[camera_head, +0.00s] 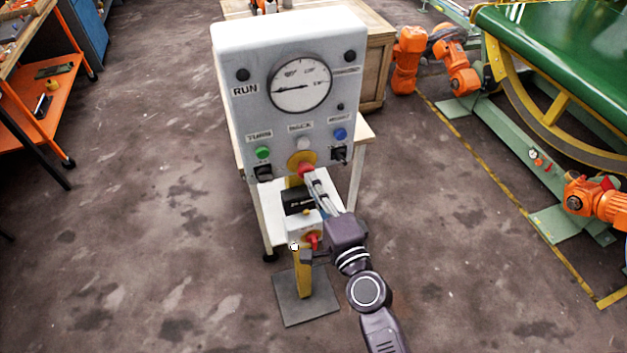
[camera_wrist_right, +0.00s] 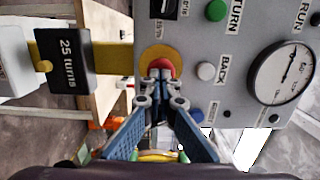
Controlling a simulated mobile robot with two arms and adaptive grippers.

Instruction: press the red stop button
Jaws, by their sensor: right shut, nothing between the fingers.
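The red stop button (camera_head: 306,170) sits on a round yellow plate (camera_head: 301,158) low on the front of the grey control panel (camera_head: 228,45). My right gripper (camera_head: 309,177) is shut and empty, with its fingertips at the button. In the right wrist view the red button (camera_wrist_right: 161,66) shows just beyond the closed fingertips (camera_wrist_right: 160,78), which cover its lower part. The tips look to be touching it or very close; I cannot tell which. My left gripper is in neither view.
The panel has a green button (camera_head: 263,153), a white button (camera_head: 303,144), a blue button (camera_head: 340,134) and a dial (camera_head: 300,84). Below stands a yellow post (camera_head: 303,275) with a black "25 turns" box (camera_wrist_right: 66,60). Orange robot arms (camera_head: 405,60) stand at right.

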